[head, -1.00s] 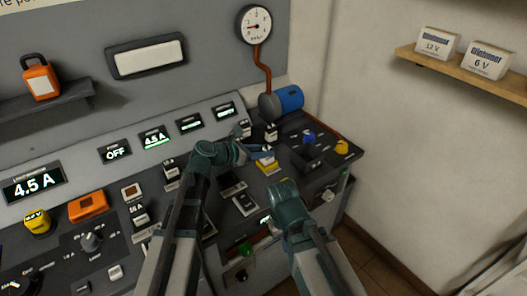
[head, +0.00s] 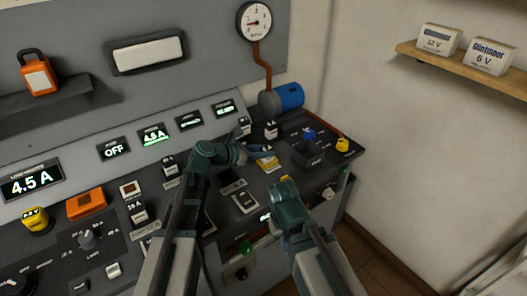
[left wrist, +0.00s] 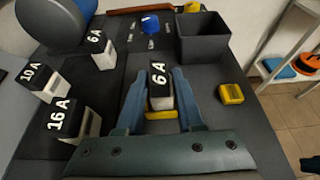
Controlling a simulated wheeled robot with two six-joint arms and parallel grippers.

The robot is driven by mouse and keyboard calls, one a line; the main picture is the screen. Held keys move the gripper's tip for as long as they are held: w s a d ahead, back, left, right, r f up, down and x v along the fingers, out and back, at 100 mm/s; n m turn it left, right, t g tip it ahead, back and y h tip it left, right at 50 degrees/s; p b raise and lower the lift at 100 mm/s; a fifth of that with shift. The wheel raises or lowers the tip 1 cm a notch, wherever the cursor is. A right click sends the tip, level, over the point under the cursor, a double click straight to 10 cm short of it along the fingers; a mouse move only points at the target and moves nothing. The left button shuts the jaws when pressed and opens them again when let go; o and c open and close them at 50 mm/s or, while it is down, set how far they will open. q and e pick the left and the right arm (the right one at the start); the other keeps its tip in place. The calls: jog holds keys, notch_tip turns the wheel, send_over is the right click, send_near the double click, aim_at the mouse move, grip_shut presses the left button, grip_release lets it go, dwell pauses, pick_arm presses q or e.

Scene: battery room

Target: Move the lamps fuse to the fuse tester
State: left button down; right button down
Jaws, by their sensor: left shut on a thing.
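A white fuse with a black top marked 6 A (left wrist: 159,84) stands between the fingers of my left gripper (left wrist: 160,98), shut on it in the left wrist view. A yellow part (left wrist: 161,115) shows just in front of its lower end. In the head view my left gripper (head: 264,156) is over the console's right half, beside a yellow part (head: 269,166); the held fuse is mostly hidden there. My right gripper (head: 285,192) is lower, above the console's front edge, and its fingers are not clear. I cannot tell which part is the fuse tester.
Other fuses marked 6 A (left wrist: 100,51), 10 A (left wrist: 42,80) and 16 A (left wrist: 75,120) stand to the left in the wrist view. A dark open bin (left wrist: 204,40) stands behind. A yellow block (left wrist: 231,94) sits to the right, with bare console around it.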

pick_arm(q)
jog(key=c, duration=0.8)
grip_release()
jog(key=shift+s+r, duration=0.1)
jog(key=shift+p+v, duration=2.15)
jog(key=shift+v, duration=3.25)
jog(key=shift+s+a, duration=0.1)
